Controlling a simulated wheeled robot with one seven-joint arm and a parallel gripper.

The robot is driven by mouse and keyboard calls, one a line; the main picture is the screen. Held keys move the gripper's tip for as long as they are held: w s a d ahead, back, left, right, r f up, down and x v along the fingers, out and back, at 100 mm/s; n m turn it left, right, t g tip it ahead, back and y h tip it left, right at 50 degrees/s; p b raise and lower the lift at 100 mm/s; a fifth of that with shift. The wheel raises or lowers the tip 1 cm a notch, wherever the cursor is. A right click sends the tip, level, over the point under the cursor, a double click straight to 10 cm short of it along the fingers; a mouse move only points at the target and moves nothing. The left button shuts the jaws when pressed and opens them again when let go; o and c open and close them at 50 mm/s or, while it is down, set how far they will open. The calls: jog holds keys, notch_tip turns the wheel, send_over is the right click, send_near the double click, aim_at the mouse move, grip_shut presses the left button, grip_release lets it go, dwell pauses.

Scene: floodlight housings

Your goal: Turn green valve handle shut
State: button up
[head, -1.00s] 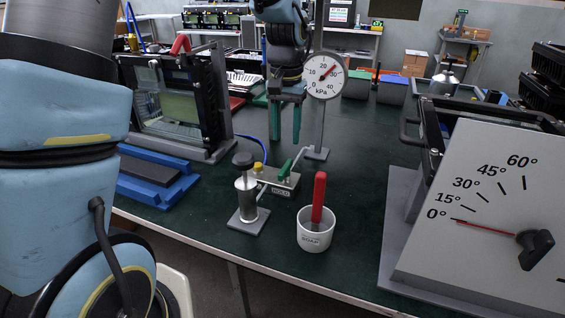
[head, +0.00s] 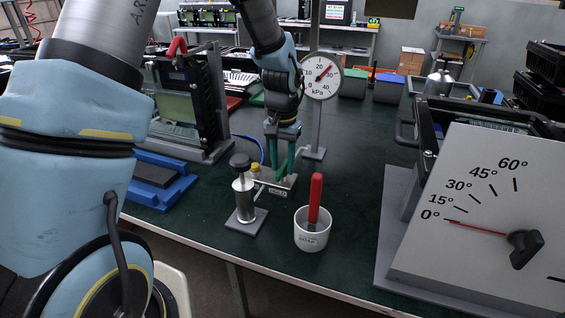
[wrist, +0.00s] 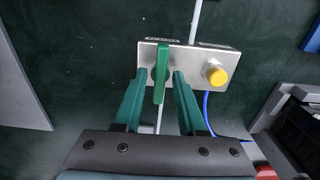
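The green valve handle (wrist: 161,72) sits on a silver metal block (wrist: 205,58) with a yellow knob (wrist: 217,76). In the wrist view the handle points toward my gripper, roughly in line with the thin pale tube. My gripper (wrist: 159,78) is open, with one green finger on each side of the handle.
A pressure gauge (head: 321,77) on a post stands just behind the block. A small hand pump (head: 243,190) and a white cup (head: 311,232) with a red-handled tool stand in front. A blue hose (wrist: 207,110) leaves the block. A large angle-dial panel (head: 480,220) stands right.

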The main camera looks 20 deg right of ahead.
grip_shut()
jog(key=shift+m, duration=0.4)
jog(key=m+p, duration=0.1)
jog(key=m, duration=0.2)
jog(key=shift+r+m+p, duration=0.1)
jog(key=shift+m+p, duration=0.2)
jog(key=m+p, duration=0.1)
jog(key=m, duration=0.3)
jog(key=shift+m+p, duration=0.4)
jog(key=m+p, duration=0.2)
jog(key=m, duration=0.3)
jog(key=shift+p, duration=0.3)
jog(key=shift+d+m+p, duration=0.1)
jog(key=shift+m+p, duration=0.7)
jog(key=shift+m, duration=1)
